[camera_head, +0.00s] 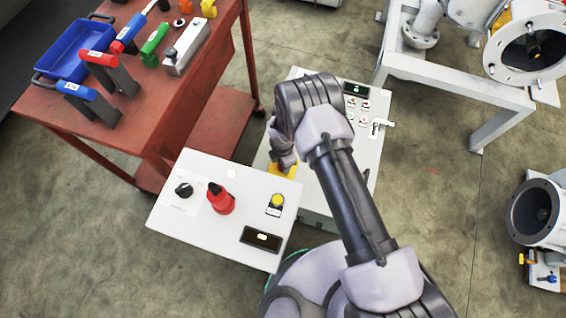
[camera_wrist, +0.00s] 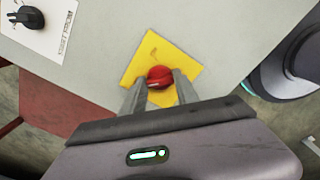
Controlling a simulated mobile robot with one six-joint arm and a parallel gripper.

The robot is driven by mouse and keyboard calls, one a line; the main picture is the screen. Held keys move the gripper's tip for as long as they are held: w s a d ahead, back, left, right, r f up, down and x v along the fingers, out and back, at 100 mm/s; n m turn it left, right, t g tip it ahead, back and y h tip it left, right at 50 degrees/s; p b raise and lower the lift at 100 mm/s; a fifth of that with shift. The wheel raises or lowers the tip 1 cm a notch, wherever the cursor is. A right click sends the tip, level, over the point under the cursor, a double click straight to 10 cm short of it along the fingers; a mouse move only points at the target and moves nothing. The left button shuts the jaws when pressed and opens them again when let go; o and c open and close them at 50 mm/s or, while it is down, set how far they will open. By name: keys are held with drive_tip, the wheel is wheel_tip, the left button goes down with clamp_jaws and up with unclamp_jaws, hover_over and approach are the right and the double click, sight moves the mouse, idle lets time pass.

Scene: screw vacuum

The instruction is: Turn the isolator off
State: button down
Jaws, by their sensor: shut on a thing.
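A red rotary knob (camera_wrist: 159,75) sits on a square yellow plate (camera_wrist: 148,52) on a light grey panel; I take this to be the isolator. My gripper (camera_wrist: 160,84) has one finger on each side of the knob and is shut on it. In the head view my gripper (camera_head: 284,160) is at the yellow plate (camera_head: 286,172), on the grey cabinet, and hides the knob. The knob's exact turn position is hard to tell.
A white panel (camera_head: 240,252) in front carries a black knob (camera_head: 184,190), a red handle (camera_head: 221,200) and a yellow button (camera_head: 277,200). A red trolley (camera_head: 110,105) with tools and a blue tray (camera_head: 75,50) stands left. White pipework (camera_head: 470,80) stands right.

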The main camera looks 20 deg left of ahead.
drive_tip(key=c, duration=0.9)
unclamp_jaws()
drive_tip(key=shift+r, duration=0.1)
wheel_tip(320, 180, up, 17)
drive_tip(key=p, duration=0.7)
drive_tip(key=shift+r, duration=0.1)
